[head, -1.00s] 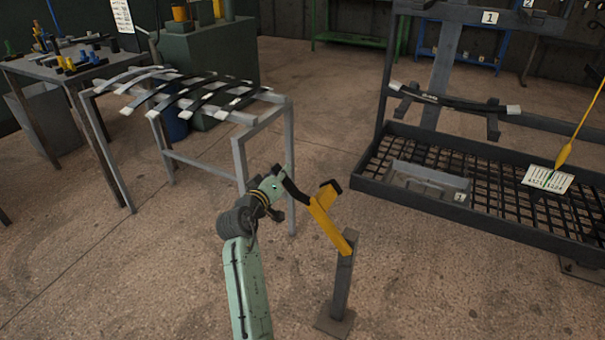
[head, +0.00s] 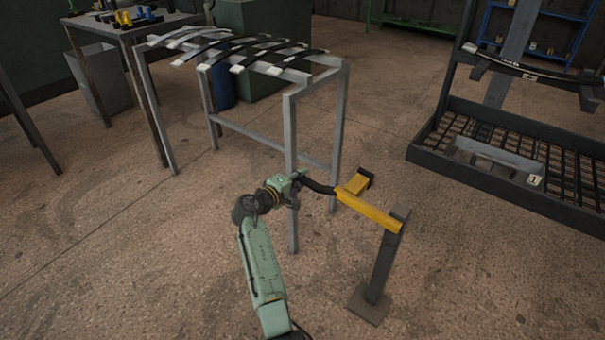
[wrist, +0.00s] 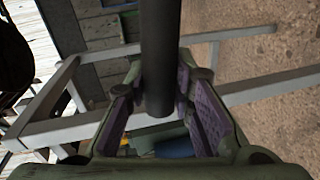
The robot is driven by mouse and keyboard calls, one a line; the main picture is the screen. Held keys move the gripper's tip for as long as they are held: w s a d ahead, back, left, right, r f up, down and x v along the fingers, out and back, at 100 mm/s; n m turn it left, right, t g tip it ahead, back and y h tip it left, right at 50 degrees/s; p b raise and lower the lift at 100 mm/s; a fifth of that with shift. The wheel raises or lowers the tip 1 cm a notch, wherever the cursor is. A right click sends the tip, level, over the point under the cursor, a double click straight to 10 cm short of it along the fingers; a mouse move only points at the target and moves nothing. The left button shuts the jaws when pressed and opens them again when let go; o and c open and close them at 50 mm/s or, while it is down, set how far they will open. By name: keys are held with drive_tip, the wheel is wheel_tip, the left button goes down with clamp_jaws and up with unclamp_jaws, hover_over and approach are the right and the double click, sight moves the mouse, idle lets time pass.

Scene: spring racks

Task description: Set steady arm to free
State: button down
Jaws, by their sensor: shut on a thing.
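The steady arm (head: 368,210) is a yellow bar with a short padded yellow end piece and a dark handle (head: 318,186). It is mounted on top of a short grey post (head: 383,262) on a foot plate. My gripper (head: 297,181) is at the handle's end, left of the post. In the wrist view the dark round handle (wrist: 160,60) runs between the purple-padded jaws of my gripper (wrist: 163,112), which are shut on it. Any marking for the free position is not visible.
A grey frame table (head: 290,95) holding dark curved leaf springs stands just behind my gripper. A black mesh rack (head: 530,185) with a spring stands at the right. A bench (head: 130,28) with small tools is at back left. The front floor is clear.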

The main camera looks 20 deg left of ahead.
drive_tip(key=shift+f, duration=0.55)
drive_tip(key=shift+f, duration=0.1)
drive_tip(key=c, duration=1.4)
unclamp_jaws()
drive_tip(key=shift+o, duration=0.2)
drive_tip(key=shift+s+a, duration=0.1)
drive_tip(key=v, duration=1.1)
drive_tip(key=shift+s, duration=0.35)
drive_tip(key=shift+a, duration=0.15)
